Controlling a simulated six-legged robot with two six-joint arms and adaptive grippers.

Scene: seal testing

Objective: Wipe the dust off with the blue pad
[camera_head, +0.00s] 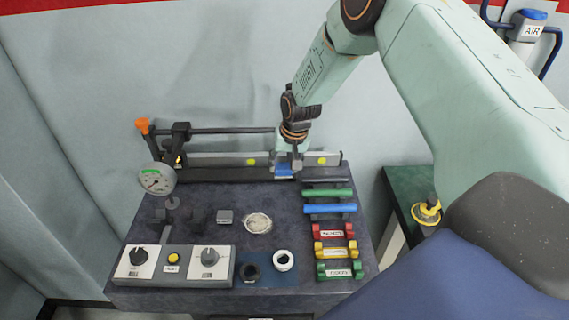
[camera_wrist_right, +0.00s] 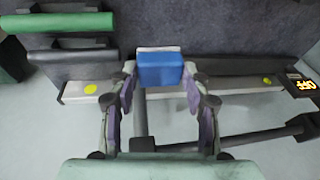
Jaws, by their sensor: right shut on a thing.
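My right gripper (camera_head: 290,160) is shut on a small blue pad (camera_head: 284,171) at the back of the dark bench. The pad is in front of the grey rail, and I cannot tell whether it touches the bench. In the right wrist view, the gripper (camera_wrist_right: 160,75) has a finger on each side of the blue pad (camera_wrist_right: 160,70), which has a pale strip along its far edge. A round plate (camera_head: 258,223) with a pale, mottled face lies mid-bench. I cannot tell whether that mottling is dust. My left gripper is not in view.
A grey rail (camera_head: 225,160) and dark rod (camera_head: 230,131) run along the back. A gauge (camera_head: 157,179) stands left. Green (camera_head: 328,193) and blue (camera_head: 330,209) bars and several labelled coloured pieces are right. A knob panel (camera_head: 173,266) and two rings are in front.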

